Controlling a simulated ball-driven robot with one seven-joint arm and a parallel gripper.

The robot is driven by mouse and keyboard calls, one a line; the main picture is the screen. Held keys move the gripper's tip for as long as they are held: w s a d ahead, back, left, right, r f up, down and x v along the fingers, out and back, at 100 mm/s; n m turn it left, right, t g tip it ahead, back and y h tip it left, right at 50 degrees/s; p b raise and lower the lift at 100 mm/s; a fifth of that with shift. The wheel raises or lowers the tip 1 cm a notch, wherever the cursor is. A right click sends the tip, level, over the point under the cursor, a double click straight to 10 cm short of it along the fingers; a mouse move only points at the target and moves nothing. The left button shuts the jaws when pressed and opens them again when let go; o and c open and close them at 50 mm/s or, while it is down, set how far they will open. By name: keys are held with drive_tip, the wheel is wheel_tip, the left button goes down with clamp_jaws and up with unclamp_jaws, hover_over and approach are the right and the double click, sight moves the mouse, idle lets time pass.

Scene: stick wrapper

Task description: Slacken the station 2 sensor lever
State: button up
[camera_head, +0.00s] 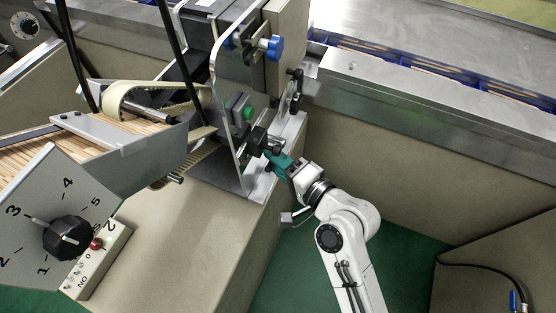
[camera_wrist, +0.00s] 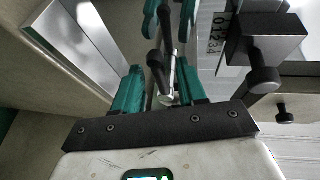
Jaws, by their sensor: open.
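My gripper (camera_head: 272,153) reaches up to the small black sensor fittings on the metal side plate. In the wrist view its teal fingers (camera_wrist: 171,20) are open, one on each side of a dark lever with a rounded end (camera_wrist: 156,62). A bright metal pin or screw (camera_wrist: 171,76) stands beside the lever, also between the fingers. I cannot tell whether either finger touches the lever. In the head view the lever is too small and too covered by the gripper to make out. No station number is readable.
A black block with a round knob (camera_wrist: 264,45) and a number scale (camera_wrist: 217,32) are close right of the fingers. The metal side plate (camera_head: 228,100) carries a blue knob (camera_head: 275,47) and a green button (camera_head: 248,113). A dial (camera_head: 68,238) is at lower left.

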drive_tip(key=shift+c, duration=0.3)
clamp_jaws()
idle(0.3)
